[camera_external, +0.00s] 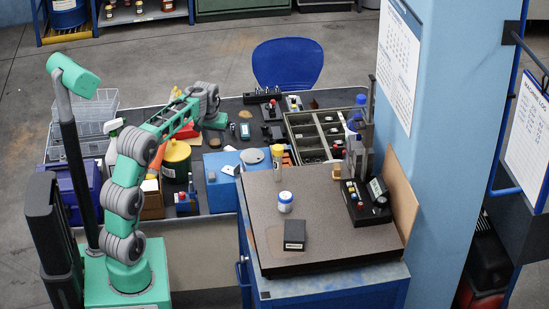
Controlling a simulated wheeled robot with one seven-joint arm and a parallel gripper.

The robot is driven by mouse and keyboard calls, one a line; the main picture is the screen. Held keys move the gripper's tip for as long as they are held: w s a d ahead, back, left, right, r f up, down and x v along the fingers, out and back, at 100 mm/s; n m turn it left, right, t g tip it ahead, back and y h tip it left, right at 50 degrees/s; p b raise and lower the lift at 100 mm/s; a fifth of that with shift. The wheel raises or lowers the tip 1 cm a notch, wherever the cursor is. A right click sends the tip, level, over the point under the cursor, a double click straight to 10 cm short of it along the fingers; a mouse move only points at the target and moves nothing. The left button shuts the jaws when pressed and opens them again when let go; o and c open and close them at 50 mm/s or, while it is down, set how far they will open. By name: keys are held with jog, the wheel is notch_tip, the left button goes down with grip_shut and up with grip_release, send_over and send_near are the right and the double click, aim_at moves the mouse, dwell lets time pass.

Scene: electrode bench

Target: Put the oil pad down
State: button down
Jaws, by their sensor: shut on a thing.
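My gripper (216,125) is at the end of my arm, over the back left part of the dark bench (236,104). It points down and is shut on the oil pad. The pad is too small and too covered by the hand to make out its shape, and I cannot tell whether it touches the bench top.
A divided tray (291,128) lies to the right. A raised grey plate (335,238) in front holds a white jar (285,202) and a black block (294,235).

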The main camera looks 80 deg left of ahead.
jog(key=s+d+r+b, duration=0.1)
jog(key=s+d+r, duration=0.2)
jog(key=s+d, duration=0.25)
jog(key=w+d+r+m+t+h+p, duration=0.1)
jog(key=w+d+r+m+p, duration=0.2)
jog(key=w+d, duration=0.4)
jog(key=w+d+r+m+t, duration=0.1)
jog(key=w+d+r+m, duration=0.2)
jog(key=w+d+r, duration=0.4)
jog(key=w+d+r+m+h+p, duration=0.1)
jog(key=w+d+r+m, duration=0.15)
jog(key=d, duration=0.65)
jog(key=w+d+r+m+h+p, duration=0.15)
jog(key=d+r+m, duration=0.25)
jog(key=d, duration=0.5)
jog(key=p, duration=0.3)
send_near(313, 188)
jog(key=f, duration=0.1)
jog(key=w+f, duration=0.1)
jog(key=y+p, duration=0.1)
jog(key=shift+w+d+f+t, duration=0.25)
jog(key=shift+w+f+t, duration=0.15)
notch_tip(313, 188, down, 3)
jog(key=shift+r, duration=0.1)
jog(key=shift+f, duration=0.35)
jog(key=c, duration=0.8)
grip_release()
jog(key=shift+o, duration=0.2)
